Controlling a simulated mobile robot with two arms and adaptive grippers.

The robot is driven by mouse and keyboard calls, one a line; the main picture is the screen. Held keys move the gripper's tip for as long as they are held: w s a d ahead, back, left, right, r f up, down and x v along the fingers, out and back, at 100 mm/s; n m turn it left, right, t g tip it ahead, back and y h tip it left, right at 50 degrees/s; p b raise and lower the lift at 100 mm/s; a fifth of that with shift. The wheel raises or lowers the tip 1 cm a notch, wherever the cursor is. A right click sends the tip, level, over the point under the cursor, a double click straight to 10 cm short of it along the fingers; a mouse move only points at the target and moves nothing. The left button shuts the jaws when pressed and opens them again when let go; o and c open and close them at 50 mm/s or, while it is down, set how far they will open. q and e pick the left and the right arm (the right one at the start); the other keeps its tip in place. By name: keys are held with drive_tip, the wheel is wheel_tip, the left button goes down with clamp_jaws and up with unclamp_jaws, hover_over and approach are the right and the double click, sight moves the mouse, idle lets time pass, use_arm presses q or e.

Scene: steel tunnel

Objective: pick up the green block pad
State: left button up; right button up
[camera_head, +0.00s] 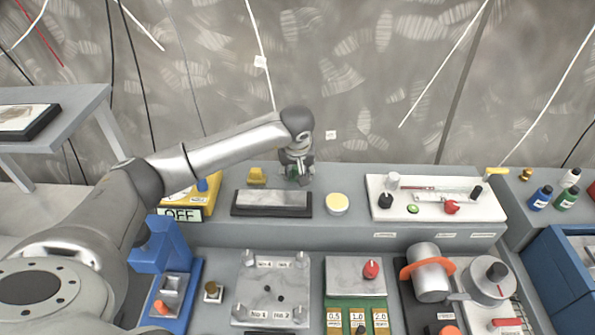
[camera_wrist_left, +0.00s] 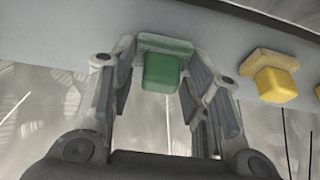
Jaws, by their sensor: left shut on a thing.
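The green block pad (camera_wrist_left: 162,70) shows in the left wrist view as a green block on a wider flat green base, between the fingers of my left gripper (camera_wrist_left: 160,85). In the head view my left gripper (camera_head: 297,172) points down at the back of the grey bench, and only a bit of the green block pad (camera_head: 303,180) shows under it. The gripper is shut on the pad. The pad is at or close to the bench surface; I cannot tell whether it touches it. My right gripper is not in view.
A yellow block pad (camera_head: 257,176) stands left of the gripper, also seen in the left wrist view (camera_wrist_left: 276,78). In front lie a dark-edged grey slab (camera_head: 272,211) and a round yellow-topped dish (camera_head: 337,204). A white tray with tools (camera_head: 425,214) is to the right.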

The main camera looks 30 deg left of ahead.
use_arm(q)
drive_tip(key=shift+r, duration=0.4)
drive_tip(key=s+d+r+b, duration=0.5)
drive_tip(key=s+r, duration=0.6)
drive_tip(key=s, duration=0.2)
drive_tip(key=shift+r+b, duration=0.35)
drive_tip(key=shift+r, duration=0.05)
drive_tip(key=shift+s, duration=0.1)
